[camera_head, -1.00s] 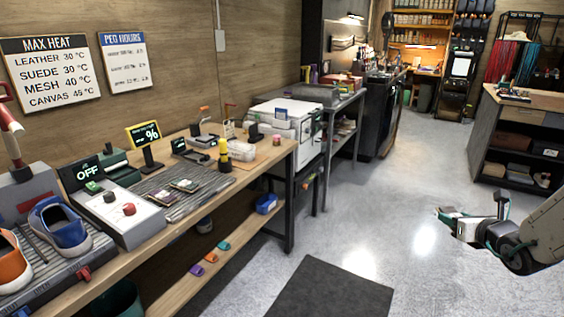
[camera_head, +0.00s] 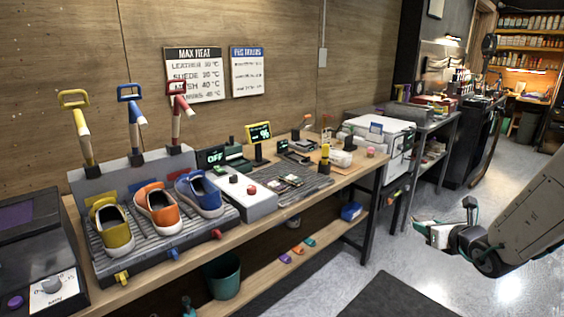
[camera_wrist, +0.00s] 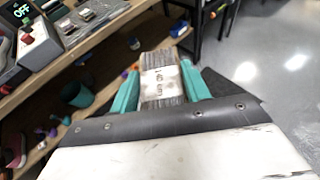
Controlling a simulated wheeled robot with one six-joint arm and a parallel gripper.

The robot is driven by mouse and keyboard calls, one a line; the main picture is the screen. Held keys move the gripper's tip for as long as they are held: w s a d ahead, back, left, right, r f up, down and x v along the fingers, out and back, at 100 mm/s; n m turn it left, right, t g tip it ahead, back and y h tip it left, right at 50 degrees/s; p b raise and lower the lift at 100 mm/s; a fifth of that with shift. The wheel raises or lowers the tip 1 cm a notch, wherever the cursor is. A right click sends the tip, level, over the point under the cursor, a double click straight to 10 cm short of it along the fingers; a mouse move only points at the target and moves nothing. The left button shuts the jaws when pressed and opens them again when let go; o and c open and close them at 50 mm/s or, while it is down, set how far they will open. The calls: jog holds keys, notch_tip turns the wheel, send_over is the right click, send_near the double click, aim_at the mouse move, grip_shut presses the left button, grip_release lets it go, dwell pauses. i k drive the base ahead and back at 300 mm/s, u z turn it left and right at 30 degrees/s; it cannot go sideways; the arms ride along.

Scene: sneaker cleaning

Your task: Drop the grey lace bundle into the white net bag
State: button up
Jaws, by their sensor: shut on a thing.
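The grey lace bundle (camera_wrist: 162,92) has a pale paper band with small dark print. It is held between the two teal fingers of my gripper (camera_wrist: 160,84) in the wrist view. In the head view my gripper (camera_head: 424,231) is at the right, held out over the open floor beside the workbench, clear of any surface. The bundle is too small to make out there. I cannot make out the white net bag in either view.
A long wooden workbench (camera_head: 275,213) runs along the wall. It carries a rack (camera_head: 160,250) of yellow, orange and blue shoes, and a control box (camera_head: 244,203). A green bin (camera_head: 223,276) stands under it. A dark mat (camera_head: 395,298) lies on the floor. Floor at the right is clear.

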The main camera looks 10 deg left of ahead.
aim_at(337, 163)
jog(key=u, duration=0.25)
jog(key=i, duration=1.65)
jog(key=z, duration=1.75)
jog(key=i, duration=1.55)
jog(key=u, duration=2.7)
